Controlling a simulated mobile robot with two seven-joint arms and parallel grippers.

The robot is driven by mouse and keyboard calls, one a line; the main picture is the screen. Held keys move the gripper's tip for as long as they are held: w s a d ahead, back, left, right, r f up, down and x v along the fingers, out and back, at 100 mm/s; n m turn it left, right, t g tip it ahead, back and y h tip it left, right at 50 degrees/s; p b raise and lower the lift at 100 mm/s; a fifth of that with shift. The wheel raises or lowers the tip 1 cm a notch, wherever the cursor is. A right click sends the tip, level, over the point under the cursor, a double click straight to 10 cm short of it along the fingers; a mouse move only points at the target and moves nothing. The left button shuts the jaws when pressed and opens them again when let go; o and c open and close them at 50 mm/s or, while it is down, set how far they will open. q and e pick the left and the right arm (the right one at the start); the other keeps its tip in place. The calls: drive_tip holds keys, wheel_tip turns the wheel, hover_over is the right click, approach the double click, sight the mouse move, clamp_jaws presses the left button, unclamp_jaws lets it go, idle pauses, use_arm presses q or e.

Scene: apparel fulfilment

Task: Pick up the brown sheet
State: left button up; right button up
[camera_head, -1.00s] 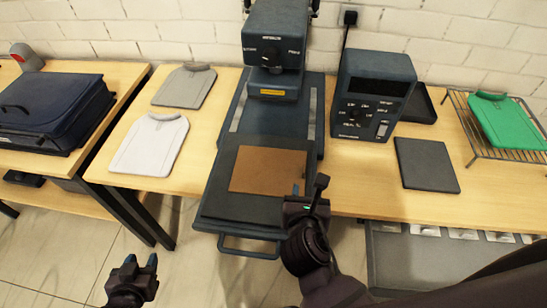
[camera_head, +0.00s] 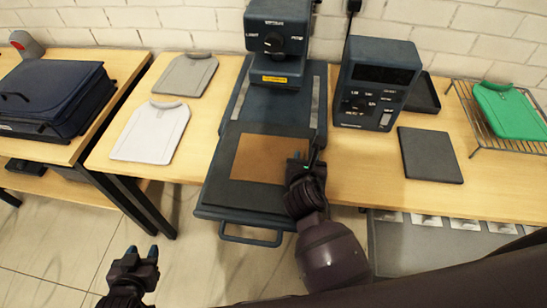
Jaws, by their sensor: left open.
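The brown sheet (camera_head: 262,158) lies flat on the dark lower plate (camera_head: 222,190) of the heat press. My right gripper (camera_head: 307,157) is at the sheet's right edge, with its fingers apart. It hides part of that edge, and I cannot tell whether it touches the sheet. My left gripper (camera_head: 142,256) is open and empty, low at the left over the floor, away from the table.
The heat press head (camera_head: 278,40) stands behind the sheet. A control box (camera_head: 375,85) and a dark flat pad (camera_head: 430,155) are to the right. A white shirt (camera_head: 152,132) and a grey shirt (camera_head: 185,74) lie left. A green shirt (camera_head: 510,110) lies on a wire rack (camera_head: 463,92).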

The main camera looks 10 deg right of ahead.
drive_tip(key=shift+w, duration=0.1)
clamp_jaws()
idle(0.3)
